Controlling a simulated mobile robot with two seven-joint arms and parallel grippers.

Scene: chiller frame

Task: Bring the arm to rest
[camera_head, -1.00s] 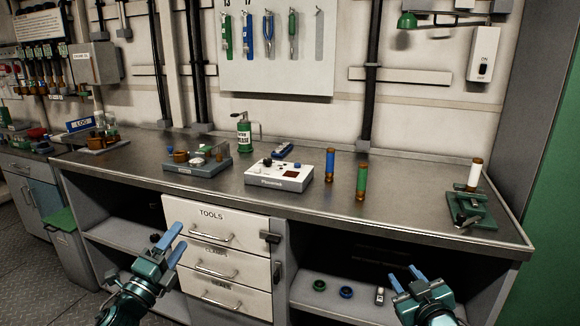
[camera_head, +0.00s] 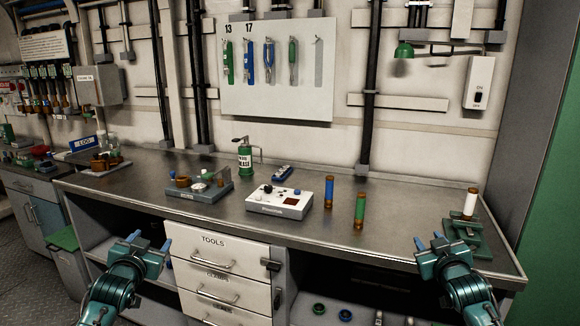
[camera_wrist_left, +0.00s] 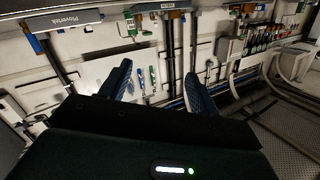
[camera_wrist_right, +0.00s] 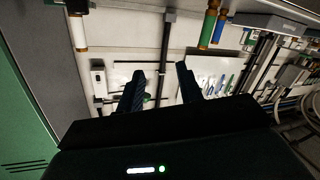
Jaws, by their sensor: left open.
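My left gripper (camera_head: 150,241) is at the lower left in the head view, in front of the workbench (camera_head: 390,236) and left of the drawers. Its blue fingers are spread and empty, as the left wrist view (camera_wrist_left: 157,82) shows. My right gripper (camera_head: 430,240) is at the bench's right front edge, just left of and below the green stand (camera_head: 465,232) in the picture. Its fingers are apart with nothing between them in the right wrist view (camera_wrist_right: 160,78). Both arms come up from the bottom of the head view.
On the bench are a white control box (camera_head: 279,201), a grey tray (camera_head: 200,188), a green grease can (camera_head: 244,155), a blue tube (camera_head: 329,192) and a green tube (camera_head: 360,208). The drawer unit (camera_head: 222,275) is below. The bench's front strip is mostly clear.

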